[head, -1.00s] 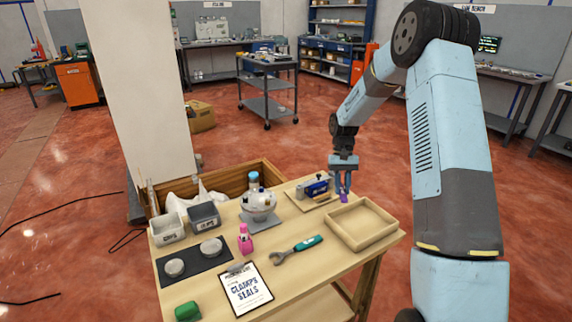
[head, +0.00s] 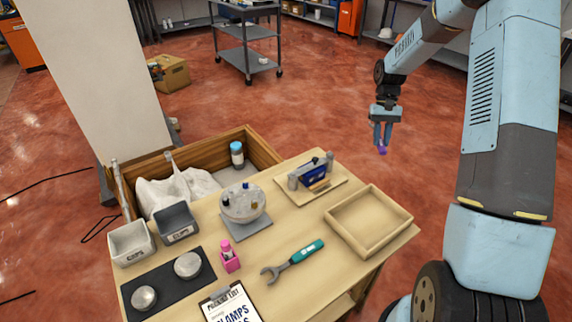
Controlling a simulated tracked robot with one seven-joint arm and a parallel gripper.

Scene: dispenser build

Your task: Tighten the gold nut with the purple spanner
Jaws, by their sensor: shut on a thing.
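My gripper (head: 382,132) is raised over the floor, beyond the table's back right edge. It is shut on a small purple thing (head: 382,150) that pokes out below the fingertips. Its shape is too small to tell whether it is the purple spanner. A spanner with a grey head and teal handle (head: 307,251) lies on the table, apart from my gripper. A white round dispenser (head: 243,208) with small fittings on top stands on a grey plate. A blue clamp-like device (head: 313,176) sits on a wooden board. I cannot make out the gold nut.
An empty wooden tray (head: 401,221) stands at the table's right. A pink bottle (head: 230,259), a clipboard (head: 228,307), two bins (head: 178,222) and a dark mat (head: 170,295) with two metal discs fill the left. A crate (head: 265,153) stands behind.

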